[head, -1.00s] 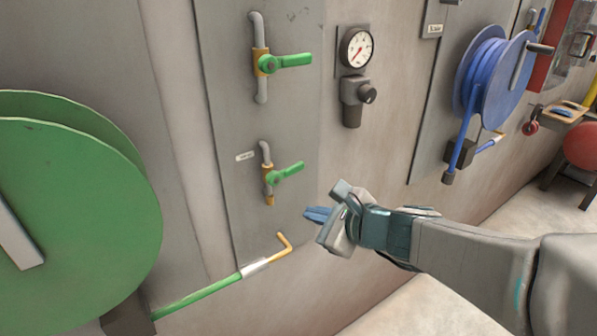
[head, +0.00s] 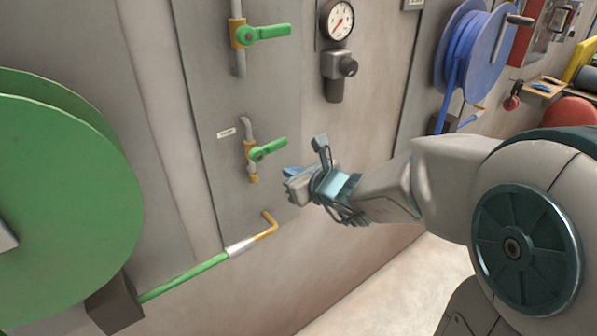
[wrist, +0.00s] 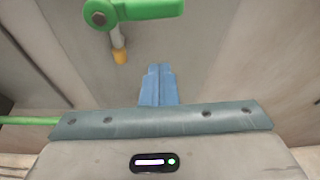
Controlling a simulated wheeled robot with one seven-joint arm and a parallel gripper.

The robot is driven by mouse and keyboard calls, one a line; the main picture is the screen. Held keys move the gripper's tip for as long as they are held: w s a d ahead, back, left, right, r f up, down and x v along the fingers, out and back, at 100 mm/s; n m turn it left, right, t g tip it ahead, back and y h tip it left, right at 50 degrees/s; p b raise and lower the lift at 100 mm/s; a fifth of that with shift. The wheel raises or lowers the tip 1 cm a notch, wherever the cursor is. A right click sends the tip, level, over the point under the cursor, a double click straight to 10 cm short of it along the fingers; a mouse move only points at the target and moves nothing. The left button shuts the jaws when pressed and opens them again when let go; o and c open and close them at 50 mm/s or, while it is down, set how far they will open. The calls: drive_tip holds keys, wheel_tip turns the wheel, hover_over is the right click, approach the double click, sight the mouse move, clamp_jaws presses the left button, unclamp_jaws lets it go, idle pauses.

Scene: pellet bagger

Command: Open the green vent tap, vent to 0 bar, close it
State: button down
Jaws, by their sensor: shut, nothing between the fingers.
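The lower green tap (head: 266,149) has a small white label beside it and a brass outlet below; its handle points right, across the pipe. The upper green tap (head: 261,33) also has its handle pointing right. The pressure gauge (head: 339,20) has a white face and a red needle; its reading is too small to tell. My gripper (head: 287,171) is shut and empty, just right of and below the lower tap, apart from it. In the wrist view, the blue fingers (wrist: 158,84) are together, and a green handle (wrist: 140,10) shows at the top beyond them.
A grey regulator (head: 338,70) sits under the gauge. A large green hose reel (head: 65,200) fills the left, and its hose with a bent brass nozzle (head: 268,226) lies below the lower tap. A blue reel (head: 478,52) is at upper right.

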sight(270, 148)
drive_tip(key=shift+w+a+r+p, duration=0.5)
drive_tip(key=shift+w+r+p, duration=0.1)
drive_tip(key=shift+r+p, duration=0.2)
drive_tip(key=shift+w+a+r+p, duration=0.55)
drive_tip(key=shift+r+p, duration=0.1)
drive_tip(key=shift+p, duration=0.1)
